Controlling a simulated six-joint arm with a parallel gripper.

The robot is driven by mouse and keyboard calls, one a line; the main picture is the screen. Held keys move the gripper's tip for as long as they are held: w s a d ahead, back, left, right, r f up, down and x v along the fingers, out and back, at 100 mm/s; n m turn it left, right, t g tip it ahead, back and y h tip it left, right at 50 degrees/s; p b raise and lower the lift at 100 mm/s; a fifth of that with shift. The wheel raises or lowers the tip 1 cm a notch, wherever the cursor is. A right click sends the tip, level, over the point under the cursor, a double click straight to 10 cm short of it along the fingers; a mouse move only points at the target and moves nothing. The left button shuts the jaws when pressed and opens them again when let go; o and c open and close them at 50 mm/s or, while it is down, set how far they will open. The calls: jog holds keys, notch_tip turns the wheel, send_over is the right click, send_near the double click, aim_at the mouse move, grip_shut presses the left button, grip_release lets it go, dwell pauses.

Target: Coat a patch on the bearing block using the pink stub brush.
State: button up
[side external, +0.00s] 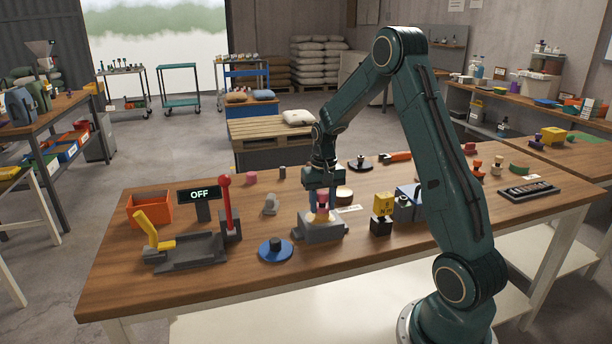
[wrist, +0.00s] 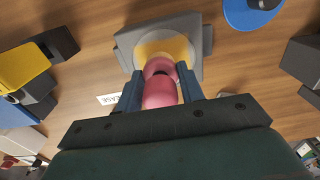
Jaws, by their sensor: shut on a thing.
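The pink stub brush (wrist: 161,92) is between the blue-grey fingers of my gripper (wrist: 160,84), which is shut on it. The grey bearing block (side external: 320,229) stands on the wooden bench directly below my gripper (side external: 322,196). In the wrist view the bearing block (wrist: 203,40) carries a round yellow patch (wrist: 172,45) on top. The brush's pink lower end overlaps this patch and partly hides it. The brush is at or just above the block's top; I cannot tell whether it touches.
A blue disc with a dark knob (side external: 275,250) lies left of the block. A yellow cube on a black base (side external: 382,204) stands to the right. A red lever (side external: 225,205), an OFF sign (side external: 199,195) and an orange bin (side external: 150,210) are at left. The front bench edge is clear.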

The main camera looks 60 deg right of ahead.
jog(key=shift+s+d, duration=1.15)
jog(key=shift+s, duration=0.05)
jog(key=shift+s+a, duration=0.15)
jog(key=shift+s, duration=0.1)
jog(key=shift+w+a, duration=2.45)
jog(key=shift+w, duration=0.1)
jog(key=shift+s+d, duration=2.5)
jog(key=shift+s, duration=0.05)
notch_tip(320, 180, up, 8)
jog(key=shift+w+r, duration=0.1)
jog(key=shift+w, duration=0.1)
